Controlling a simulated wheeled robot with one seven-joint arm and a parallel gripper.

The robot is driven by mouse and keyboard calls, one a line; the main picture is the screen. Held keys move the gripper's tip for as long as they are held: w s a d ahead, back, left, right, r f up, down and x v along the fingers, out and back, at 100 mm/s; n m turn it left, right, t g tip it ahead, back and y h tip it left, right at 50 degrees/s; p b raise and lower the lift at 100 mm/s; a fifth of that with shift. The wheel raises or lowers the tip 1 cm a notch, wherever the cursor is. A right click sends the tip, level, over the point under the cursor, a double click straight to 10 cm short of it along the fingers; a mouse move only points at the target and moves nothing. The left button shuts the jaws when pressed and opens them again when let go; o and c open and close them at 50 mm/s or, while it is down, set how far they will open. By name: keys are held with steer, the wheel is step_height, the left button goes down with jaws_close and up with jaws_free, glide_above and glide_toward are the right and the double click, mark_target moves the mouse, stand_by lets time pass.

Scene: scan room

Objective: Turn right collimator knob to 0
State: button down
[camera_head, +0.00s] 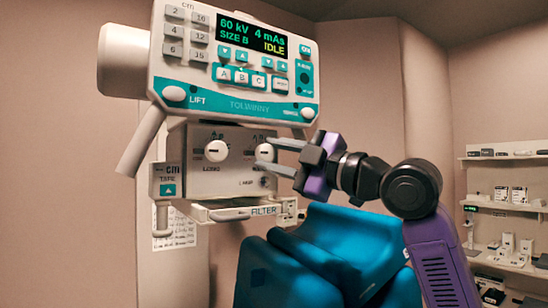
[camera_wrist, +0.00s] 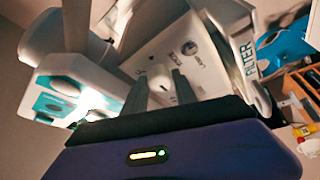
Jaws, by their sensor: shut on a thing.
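The right collimator knob (camera_head: 264,152) is a white round knob on the front of the pale collimator box (camera_head: 225,179). My gripper (camera_head: 271,154) reaches in from the right, with one grey finger above the knob and one below, shut on it. In the wrist view the knob (camera_wrist: 160,77) sits between the tips of my gripper (camera_wrist: 160,76).
The control panel (camera_head: 235,104) overhangs the knobs, with a slanted white handle (camera_head: 140,141) at left. A filter tray (camera_head: 240,211) sticks out below. Blue padded furniture (camera_head: 325,250) stands under my arm. Shelves (camera_head: 505,205) line the right wall.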

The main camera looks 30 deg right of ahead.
steer(key=c, duration=1)
jaws_free()
steer(key=b+v, duration=0.1)
steer(key=v, duration=0.6)
steer(key=shift+s+b, duration=0.3)
steer(key=shift+s, duration=0.1)
steer(key=shift+d, duration=0.1)
